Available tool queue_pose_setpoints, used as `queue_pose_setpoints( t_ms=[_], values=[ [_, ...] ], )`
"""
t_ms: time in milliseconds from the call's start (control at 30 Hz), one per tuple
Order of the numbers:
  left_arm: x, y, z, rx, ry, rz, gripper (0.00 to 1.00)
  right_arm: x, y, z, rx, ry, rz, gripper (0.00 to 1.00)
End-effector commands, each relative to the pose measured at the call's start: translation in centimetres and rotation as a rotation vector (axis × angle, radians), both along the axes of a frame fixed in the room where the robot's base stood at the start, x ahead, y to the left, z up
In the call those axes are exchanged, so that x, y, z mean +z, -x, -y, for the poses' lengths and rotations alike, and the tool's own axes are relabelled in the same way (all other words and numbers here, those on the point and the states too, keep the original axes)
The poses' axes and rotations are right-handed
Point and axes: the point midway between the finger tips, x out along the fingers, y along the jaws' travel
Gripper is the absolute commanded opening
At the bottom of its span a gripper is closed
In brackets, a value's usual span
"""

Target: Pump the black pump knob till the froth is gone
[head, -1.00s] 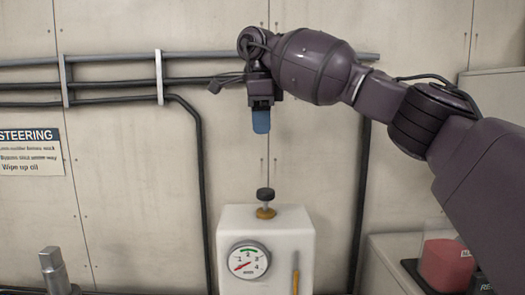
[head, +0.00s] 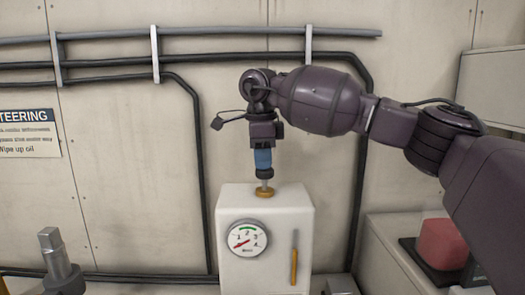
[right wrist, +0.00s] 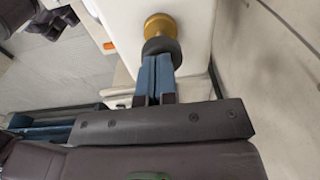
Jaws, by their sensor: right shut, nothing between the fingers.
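The black pump knob (head: 265,174) stands on a thin rod above a brass collar (head: 264,192) on top of the white tank (head: 300,211). My right gripper (head: 263,162) is shut and empty, pointing down, with its blue fingertips at the top of the knob. In the right wrist view the knob (right wrist: 161,49) sits right at the shut fingertips (right wrist: 155,67). The tank's round gauge (head: 247,238) has its red needle toward the lower left. A narrow sight tube (head: 294,264) holds amber liquid; I cannot make out froth. My left gripper is not in view.
Dark pipes (head: 204,170) run along the wall behind and beside the tank. A metal post (head: 53,252) stands at the lower left. A red block (head: 444,243) rests on a dark base at the right. Above the tank's left side is free room.

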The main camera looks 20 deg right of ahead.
Motion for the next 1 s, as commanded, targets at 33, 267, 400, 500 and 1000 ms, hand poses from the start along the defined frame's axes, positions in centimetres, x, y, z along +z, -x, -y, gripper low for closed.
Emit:
queue_pose_setpoints(
  t_ms=[33, 267, 400, 500, 1000],
  values=[
    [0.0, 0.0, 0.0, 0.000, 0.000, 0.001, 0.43, 0.0, 0.0, 0.0, 0.000, 0.000, 0.000, 0.00],
    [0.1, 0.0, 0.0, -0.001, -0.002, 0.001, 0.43, 0.0, 0.0, 0.0, -0.001, 0.000, 0.000, 0.00],
    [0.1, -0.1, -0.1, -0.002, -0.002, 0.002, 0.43, -0.7, 0.0, 0.0, 0.000, 0.001, -0.001, 0.00],
    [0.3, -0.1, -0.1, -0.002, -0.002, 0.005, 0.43, -2.0, 0.0, 0.0, -0.001, 0.001, -0.001, 0.00],
    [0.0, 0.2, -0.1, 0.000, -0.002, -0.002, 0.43, -3.6, 0.0, 0.0, 0.001, 0.002, -0.006, 0.00]
  ],
)
